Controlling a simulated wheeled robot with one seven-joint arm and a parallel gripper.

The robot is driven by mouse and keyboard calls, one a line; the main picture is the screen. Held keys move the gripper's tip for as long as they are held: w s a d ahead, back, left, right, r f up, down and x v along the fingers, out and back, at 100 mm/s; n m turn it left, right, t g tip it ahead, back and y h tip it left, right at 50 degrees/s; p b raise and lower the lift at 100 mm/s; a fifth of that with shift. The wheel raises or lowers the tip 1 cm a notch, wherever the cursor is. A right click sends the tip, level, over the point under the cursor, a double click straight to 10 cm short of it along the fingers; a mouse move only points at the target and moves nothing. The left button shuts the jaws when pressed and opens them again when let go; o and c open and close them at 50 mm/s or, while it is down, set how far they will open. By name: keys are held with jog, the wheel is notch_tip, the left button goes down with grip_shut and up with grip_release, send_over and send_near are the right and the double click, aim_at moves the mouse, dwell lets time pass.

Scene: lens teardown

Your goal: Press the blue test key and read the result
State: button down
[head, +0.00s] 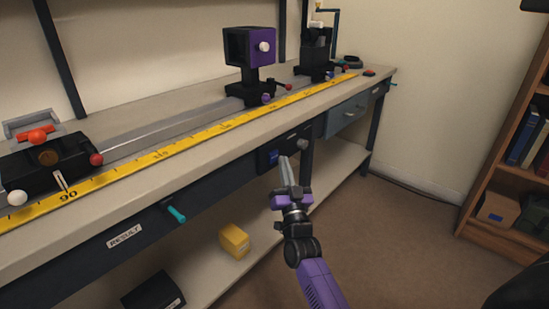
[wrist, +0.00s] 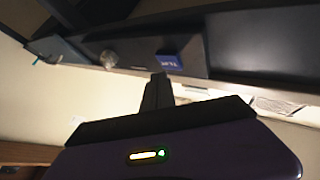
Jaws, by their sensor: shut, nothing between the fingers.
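The blue test key (head: 273,157) is on a dark panel (head: 263,164) under the bench's front edge. It shows with small white lettering in the wrist view (wrist: 170,60). My gripper (head: 284,159) is shut and empty, its fingertips just right of the key in the head view. In the wrist view the fingertips (wrist: 159,76) lie just below the key's left part; I cannot tell whether they touch it. A white RESULT label (head: 124,235) is on the dark drawer front, left of a teal handle (head: 174,213). No reading is legible.
A grey knob (head: 304,144) is right of the key. Above, the bench carries a yellow scale (head: 190,140), a rail and a purple-black holder (head: 250,47). A yellow box (head: 234,240) stands on the lower shelf (head: 205,270). The floor on the right is open before a bookcase (head: 490,165).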

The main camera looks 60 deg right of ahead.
jog(key=shift+w, duration=0.1)
jog(key=shift+w+d, duration=0.1)
jog(key=shift+w, duration=0.25)
jog(key=shift+w+d, duration=0.1)
jog(key=shift+w, duration=0.25)
dwell(0.8)
jog(key=shift+s, duration=0.15)
jog(key=shift+s+a, duration=0.2)
jog(key=shift+s, duration=0.45)
jog(key=shift+s, duration=0.1)
jog(key=shift+s+a, duration=0.2)
jog(key=shift+s, duration=0.6)
jog(key=shift+s+a, duration=0.15)
jog(key=shift+s, duration=0.6)
jog(key=shift+s+a, duration=0.2)
jog(key=shift+s, duration=0.6)
jog(key=shift+w, duration=0.1)
